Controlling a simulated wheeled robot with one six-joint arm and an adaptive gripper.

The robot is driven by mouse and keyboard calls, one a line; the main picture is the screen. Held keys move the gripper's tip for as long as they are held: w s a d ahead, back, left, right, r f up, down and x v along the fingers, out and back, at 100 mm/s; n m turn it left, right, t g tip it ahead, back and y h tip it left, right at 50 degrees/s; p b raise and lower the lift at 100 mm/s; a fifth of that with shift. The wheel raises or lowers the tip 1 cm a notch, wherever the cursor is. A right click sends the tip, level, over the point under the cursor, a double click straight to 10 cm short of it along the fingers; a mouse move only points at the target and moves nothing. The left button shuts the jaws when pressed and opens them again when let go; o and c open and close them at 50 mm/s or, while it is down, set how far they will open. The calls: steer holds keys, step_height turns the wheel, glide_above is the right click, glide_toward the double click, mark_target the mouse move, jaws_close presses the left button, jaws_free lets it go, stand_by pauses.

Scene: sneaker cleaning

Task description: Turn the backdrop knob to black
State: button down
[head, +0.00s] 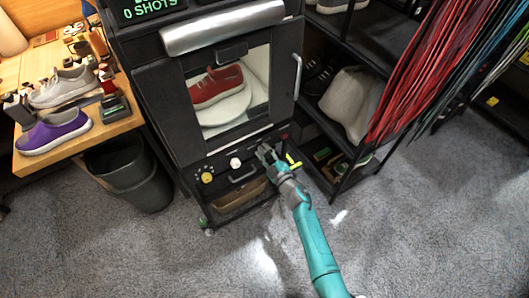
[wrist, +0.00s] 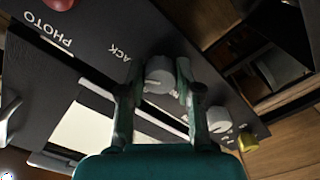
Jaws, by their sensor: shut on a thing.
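A grey round knob (wrist: 158,72) shows between my fingertips in the wrist view, on the dark control panel (wrist: 100,42). White letters ending in "ACK" stand beside it; a finger covers the rest of the label. My gripper (wrist: 157,88) is shut on this knob, one finger on each side. In the head view my gripper (head: 266,154) reaches the right part of the panel under the photo booth (head: 145,85) and hides the knob. Inside the booth a red sneaker (head: 216,87) stands on a white round plate, with a pale backdrop behind.
A white knob (head: 235,162) and a yellow knob (head: 206,177) sit left of my gripper. A red button (wrist: 60,3) labelled PHOTO is close by in the wrist view. A bin (head: 130,172) stands left of the booth, a shelf right. The front floor is clear.

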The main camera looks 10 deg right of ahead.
steer(key=shift+d, duration=0.1)
stand_by(0.3)
steer(key=c, duration=0.8)
jaws_free()
steer(key=v, duration=1.2)
steer(key=shift+s, duration=0.1)
steer(key=s+r+m+h, duration=0.2)
steer(key=s+r+m, duration=0.15)
steer(key=s, duration=0.85)
steer(key=s+r+m+h, duration=0.1)
steer(key=s+r+m, duration=0.25)
steer(key=s, duration=0.75)
steer(key=s+r+m+h, duration=0.25)
steer(key=s+r, duration=0.25)
steer(key=s, duration=0.7)
steer(key=s+r+m, duration=0.1)
steer(key=s+r, duration=0.1)
steer(key=s+r+m+g, duration=0.1)
steer(key=s+r, duration=0.1)
steer(key=r, duration=0.1)
steer(key=s+d+r+m+g, duration=0.1)
steer(key=s+r, duration=0.1)
steer(key=r, duration=0.1)
steer(key=shift+s, duration=0.4)
